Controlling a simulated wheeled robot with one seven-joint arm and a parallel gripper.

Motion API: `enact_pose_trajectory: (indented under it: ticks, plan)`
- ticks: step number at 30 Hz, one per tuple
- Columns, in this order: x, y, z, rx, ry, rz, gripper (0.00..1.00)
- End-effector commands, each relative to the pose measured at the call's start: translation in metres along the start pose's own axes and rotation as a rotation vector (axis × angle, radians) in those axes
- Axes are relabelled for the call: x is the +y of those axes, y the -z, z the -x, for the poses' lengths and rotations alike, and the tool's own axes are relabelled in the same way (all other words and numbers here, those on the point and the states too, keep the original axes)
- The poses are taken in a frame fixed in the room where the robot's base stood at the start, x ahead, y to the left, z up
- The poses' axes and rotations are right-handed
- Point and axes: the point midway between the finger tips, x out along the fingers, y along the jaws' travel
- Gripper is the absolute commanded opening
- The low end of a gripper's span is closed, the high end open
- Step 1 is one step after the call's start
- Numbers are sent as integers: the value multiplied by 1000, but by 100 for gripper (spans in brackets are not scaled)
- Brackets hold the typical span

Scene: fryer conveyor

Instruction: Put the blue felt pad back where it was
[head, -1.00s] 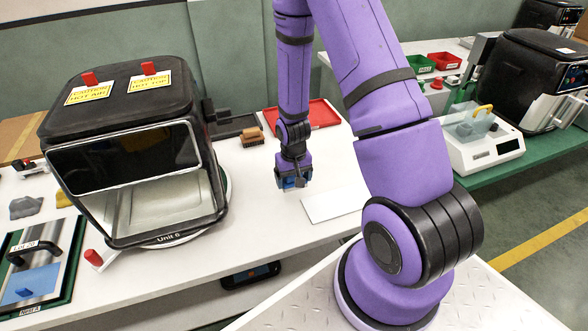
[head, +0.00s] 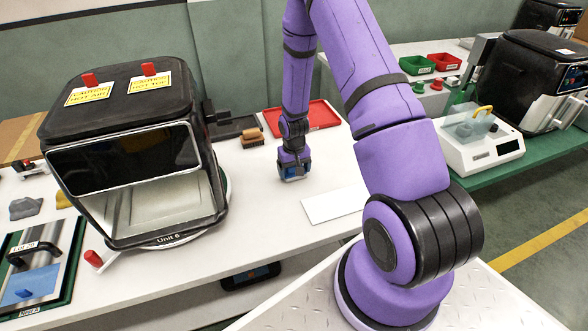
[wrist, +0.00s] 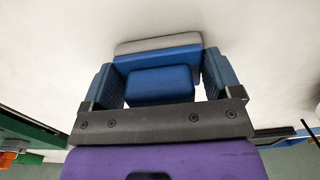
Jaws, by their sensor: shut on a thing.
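My gripper (head: 294,178) is over the white table, right of the black fryer unit. In the wrist view its two blue-grey fingers (wrist: 160,85) are shut on the blue felt pad (wrist: 158,55), a blue block with a grey layer along its far side. In the head view the pad is mostly hidden by the gripper. I cannot tell whether the pad touches the table or hangs just above it.
The fryer labelled Unit 6 (head: 130,150) stands left. A brown brush (head: 252,138) and a red tray (head: 305,117) lie behind the gripper. A white plate (head: 335,204) lies to its right. A plate with a blue sheet (head: 32,284) is at lower left.

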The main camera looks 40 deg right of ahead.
Motion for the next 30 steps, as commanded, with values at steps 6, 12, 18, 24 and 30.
enact_pose_trajectory:
  ticks: [6, 12, 18, 24, 30]
  plan:
    - [0, 0, 0, 1, 0, 0, 65]
    - [0, 0, -2, 1, 0, 0, 100]
    - [0, 0, -1, 2, 0, 0, 100]
    - [0, 2, 15, 5, 0, 0, 100]
    - [0, 1, 49, 5, 1, 0, 100]
